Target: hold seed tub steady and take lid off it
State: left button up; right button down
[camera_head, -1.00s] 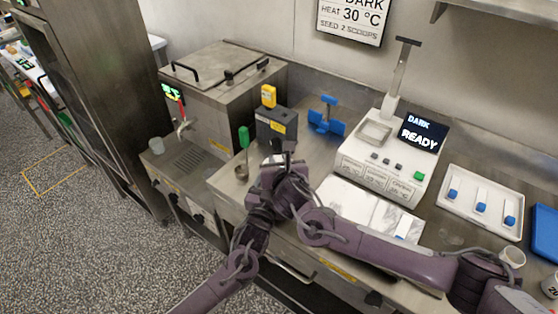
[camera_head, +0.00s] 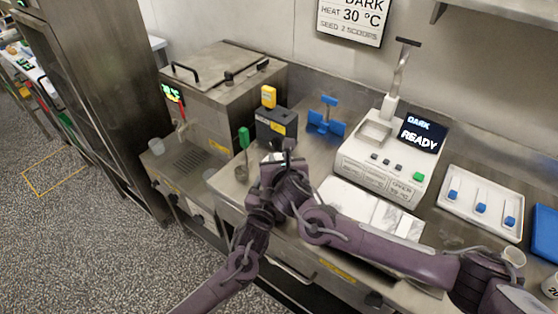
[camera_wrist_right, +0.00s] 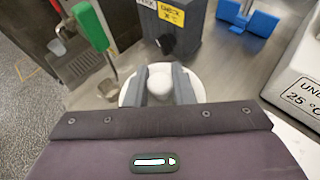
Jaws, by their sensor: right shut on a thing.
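The seed tub's round white lid (camera_wrist_right: 197,90) shows in the right wrist view, with a pale rounded knob (camera_wrist_right: 160,89) at its middle. My right gripper (camera_wrist_right: 162,78) has its two grey fingers on either side of this knob and is shut on it. The lid hides the tub's body in that view. In the head view my right gripper (camera_head: 286,152) points down at the tub, mostly covering it. My left arm comes up from the bottom left to the same spot; its fingers are hidden or cannot be made out. Whether lid and tub touch cannot be told.
A green-handled ladle (camera_head: 244,138) stands close on the left. A dark box (camera_head: 276,126) and a blue stand (camera_head: 327,120) are behind.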

aim_at(279, 158)
jog(key=shift+r, duration=0.7)
jog(key=shift+r, duration=0.1)
jog(key=shift+r, duration=1.9)
pick_arm(q)
jog(key=o, duration=1.5)
jog(key=shift+c, duration=0.2)
